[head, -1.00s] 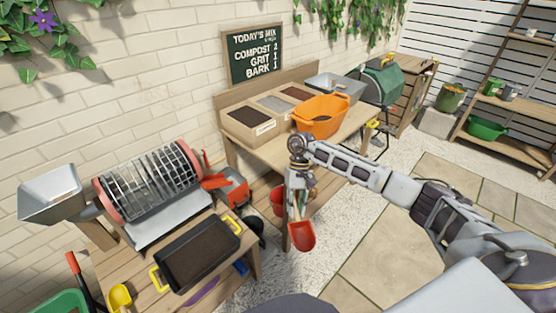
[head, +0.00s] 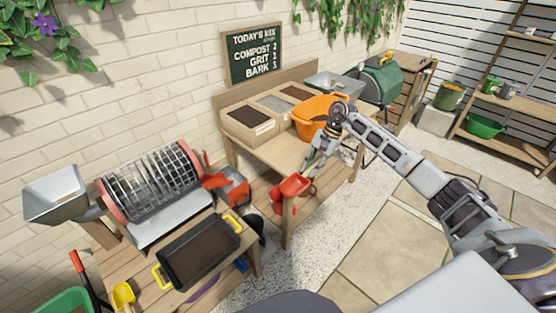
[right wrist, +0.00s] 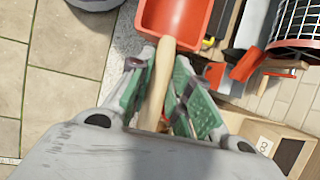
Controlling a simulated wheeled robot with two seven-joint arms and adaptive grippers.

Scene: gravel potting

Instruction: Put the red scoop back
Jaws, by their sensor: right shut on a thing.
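The red scoop (head: 291,188) hangs from my right gripper (head: 317,158), at the front edge of the wooden potting bench (head: 283,153). In the right wrist view the red scoop's bowl (right wrist: 175,20) points away from me, and its pale wooden handle lies between the green finger pads of my right gripper (right wrist: 165,95). The gripper is shut on that handle. My left gripper is not in view.
An orange tub (head: 313,119) and bins of dark and grey material (head: 250,134) stand on the bench. A sieve drum (head: 150,180) and a black tray (head: 163,281) with yellow handles stand at the left. Paving lies clear at the right.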

